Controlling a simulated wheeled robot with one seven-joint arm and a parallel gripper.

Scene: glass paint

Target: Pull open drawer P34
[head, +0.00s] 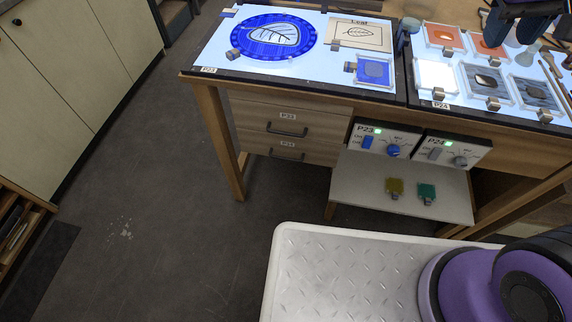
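The drawer unit sits under the left end of the light table, with two wooden drawers. The lower one, drawer P34 (265,146), has a small white label that seems to read P34 and a dark bar handle (287,154). It looks closed. Drawer P33 (320,122) is directly above, also closed, with a similar handle. A dark blue, partly cut-off shape (527,22) at the top right edge seems to be my gripper, over the table and far from the drawers. Its fingers are not clear.
A table leg (218,140) stands left of the drawers. Switch boxes (383,138) and a low shelf (400,180) are to their right. A white treaded platform (340,275) lies in front. Dark floor (150,200) at left is clear. Glass pieces lie on the light table (225,60).

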